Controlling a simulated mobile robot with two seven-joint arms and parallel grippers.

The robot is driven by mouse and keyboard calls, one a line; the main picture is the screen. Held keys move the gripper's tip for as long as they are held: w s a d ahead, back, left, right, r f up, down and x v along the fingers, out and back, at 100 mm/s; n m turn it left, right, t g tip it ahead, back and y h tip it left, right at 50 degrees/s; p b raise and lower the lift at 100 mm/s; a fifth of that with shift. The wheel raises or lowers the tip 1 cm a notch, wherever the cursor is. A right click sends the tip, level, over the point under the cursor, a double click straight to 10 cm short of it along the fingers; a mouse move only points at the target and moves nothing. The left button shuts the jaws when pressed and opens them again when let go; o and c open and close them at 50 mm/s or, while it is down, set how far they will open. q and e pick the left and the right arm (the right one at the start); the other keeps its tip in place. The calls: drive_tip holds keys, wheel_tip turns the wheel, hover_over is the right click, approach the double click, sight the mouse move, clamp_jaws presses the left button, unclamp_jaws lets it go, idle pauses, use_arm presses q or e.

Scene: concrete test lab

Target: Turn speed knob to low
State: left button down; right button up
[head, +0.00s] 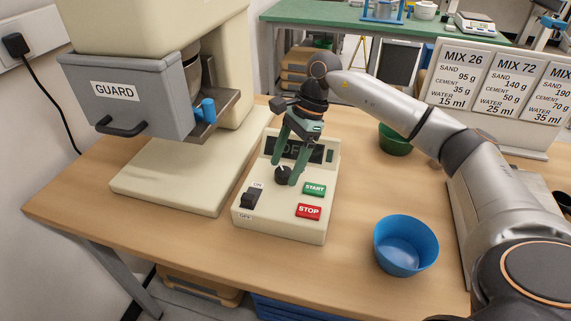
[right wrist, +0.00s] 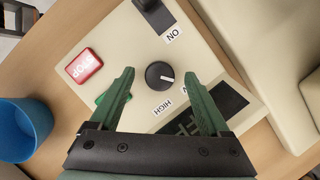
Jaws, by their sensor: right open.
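The speed knob (head: 282,175) is a round black dial on the cream control box (head: 277,226). In the right wrist view the knob (right wrist: 159,75) has a white pointer line aimed toward the picture's right. A HIGH label (right wrist: 163,107) lies below it, and another label is mostly hidden by the right finger. My right gripper (head: 285,177) points down over the box with green fingers open. In the right wrist view its fingertips (right wrist: 159,72) lie on either side of the knob, with gaps. I cannot tell their exact height. My left gripper is not in view.
The box also has a dark display (head: 300,150), a green START button (head: 314,188), a red STOP button (head: 308,211) and an on/off switch (head: 251,197). A cream machine with a grey guard (head: 135,100) stands left. A blue bowl (head: 405,246) and green bowl (head: 394,141) stand right.

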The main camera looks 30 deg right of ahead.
drive_tip(key=v, duration=1.2)
drive_tip(key=shift+r, duration=0.15)
